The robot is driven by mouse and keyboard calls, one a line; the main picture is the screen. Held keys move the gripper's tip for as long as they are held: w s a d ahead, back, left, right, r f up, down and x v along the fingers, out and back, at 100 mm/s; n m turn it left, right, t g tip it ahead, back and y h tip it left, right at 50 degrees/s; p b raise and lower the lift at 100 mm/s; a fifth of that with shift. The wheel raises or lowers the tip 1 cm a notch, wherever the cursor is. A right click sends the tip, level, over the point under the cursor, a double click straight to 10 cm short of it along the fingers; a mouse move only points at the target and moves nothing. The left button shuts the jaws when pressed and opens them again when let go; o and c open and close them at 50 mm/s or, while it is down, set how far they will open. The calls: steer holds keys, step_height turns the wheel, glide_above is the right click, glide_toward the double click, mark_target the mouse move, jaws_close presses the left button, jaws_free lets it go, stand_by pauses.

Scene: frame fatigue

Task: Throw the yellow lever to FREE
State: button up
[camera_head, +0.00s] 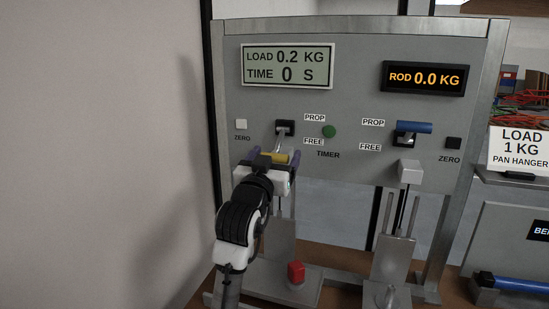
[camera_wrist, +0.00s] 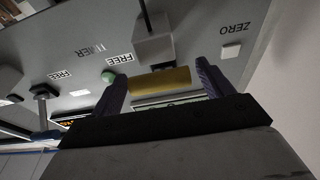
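The yellow lever (camera_head: 280,158) has a bar-shaped handle on a metal arm that comes out of a black slot (camera_head: 285,127) in the panel's left half. The arm slants down, and the handle sits lower than the left FREE label (camera_head: 313,142). My gripper (camera_head: 277,158) is at the handle, its fingers spread to either end of it. In the upside-down wrist view the yellow handle (camera_wrist: 160,80) lies lengthwise between my two fingertips (camera_wrist: 158,78). The fingers look wide apart; firm contact at both ends is not clear.
A blue lever (camera_head: 415,127) on the right is up by its PROP label. A green TIMER button (camera_head: 329,132) is close to my gripper's right. A red block (camera_head: 296,271) stands below. The left display (camera_head: 287,66) reads 0.2 KG and 0 S. A wall is at left.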

steer(key=b+v, duration=0.3)
steer(key=v, duration=1.1)
steer(key=shift+b, duration=0.4)
steer(key=shift+r, duration=0.1)
